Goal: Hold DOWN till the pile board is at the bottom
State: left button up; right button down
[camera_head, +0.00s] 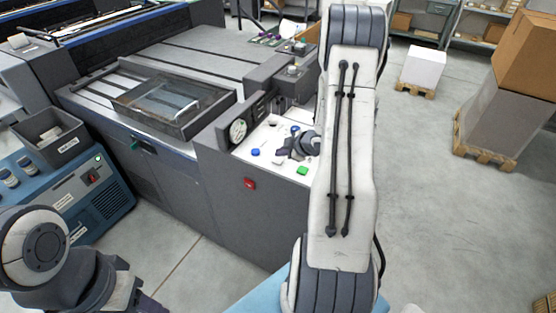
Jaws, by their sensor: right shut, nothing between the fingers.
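A white control panel (262,139) sits on the near end of the grey machine. It has a blue button (255,152) at its left, another blue button (295,128) at the back and a green button (302,171) at the front right. I cannot read which one is DOWN. My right gripper (284,153) is shut and empty, low over the panel between these buttons. Whether its tips touch a button I cannot tell. My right arm hides the panel's right side. I cannot make out the pile board. My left gripper (150,303) is cut off by the bottom edge.
A round gauge (238,131) stands at the panel's left and a red switch (250,183) is on the machine's front. A blue unit (105,203) with a dark bin (48,137) stands at left. Pallets with boxes (423,67) stand right, with open floor between.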

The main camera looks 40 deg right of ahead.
aim_at(281, 161)
jog(key=shift+f+b, duration=0.35)
jog(key=shift+f, duration=0.05)
jog(key=shift+f+b, duration=0.35)
jog(key=shift+f, duration=0.1)
dwell(0.7)
dwell(1.7)
jog(key=shift+r+p, duration=0.85)
notch_tip(281, 161, up, 5)
jog(key=p, duration=0.4)
jog(key=shift+r+p, duration=0.1)
jog(key=shift+p, duration=0.3)
